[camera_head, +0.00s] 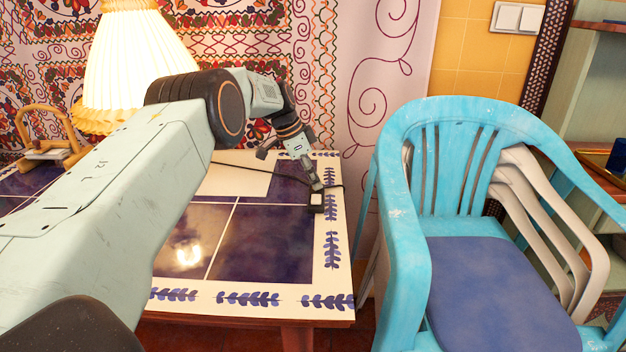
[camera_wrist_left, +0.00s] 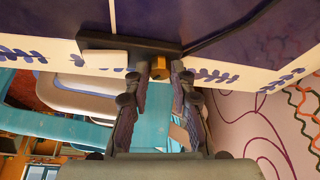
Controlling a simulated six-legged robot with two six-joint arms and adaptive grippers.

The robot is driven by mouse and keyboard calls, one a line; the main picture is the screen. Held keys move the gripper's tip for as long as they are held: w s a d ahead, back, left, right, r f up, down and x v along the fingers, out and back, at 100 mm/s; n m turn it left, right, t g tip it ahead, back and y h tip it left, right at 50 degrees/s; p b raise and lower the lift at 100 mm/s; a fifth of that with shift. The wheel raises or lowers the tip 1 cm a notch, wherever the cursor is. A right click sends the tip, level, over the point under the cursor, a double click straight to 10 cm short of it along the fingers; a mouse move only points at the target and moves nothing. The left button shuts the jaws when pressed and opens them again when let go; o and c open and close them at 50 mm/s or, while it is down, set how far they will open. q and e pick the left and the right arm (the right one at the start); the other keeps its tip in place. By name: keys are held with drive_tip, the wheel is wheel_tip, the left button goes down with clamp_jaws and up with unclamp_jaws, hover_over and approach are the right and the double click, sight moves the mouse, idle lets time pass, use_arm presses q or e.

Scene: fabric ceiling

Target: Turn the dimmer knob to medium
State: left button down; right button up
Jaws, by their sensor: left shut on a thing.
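The dimmer (camera_head: 316,200) is a small dark box with a pale switch on the right part of the tiled table top. A thin dark cable runs by it. In the left wrist view the dimmer's dark base (camera_wrist_left: 130,40) shows at the top, with a white switch (camera_wrist_left: 105,59) and a small brass-coloured knob (camera_wrist_left: 159,68). My left gripper (camera_head: 314,184) points down at the dimmer; in its wrist view the two fingertips (camera_wrist_left: 163,76) are at either side of the knob, shut on it. The knob's pointer and setting cannot be made out. My right gripper is not in view.
The table (camera_head: 270,299) has a white border with blue leaf patterns. A pleated lamp (camera_head: 140,60) and a wooden holder (camera_head: 45,140) stand at the back left. A turquoise chair (camera_head: 400,215) stands right of the table. A wall switch (camera_head: 517,18) is at the upper right.

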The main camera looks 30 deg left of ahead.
use_arm(q)
drive_tip(key=shift+d+f+m, duration=0.1)
drive_tip(key=shift+m, duration=0.5)
drive_tip(key=c, duration=1.1)
unclamp_jaws()
drive_tip(key=shift+w, duration=0.1)
drive_tip(key=shift+c, duration=0.2)
drive_tip(key=v, duration=1.2)
drive_tip(key=shift+a, duration=0.2)
drive_tip(key=shift+w, duration=0.1)
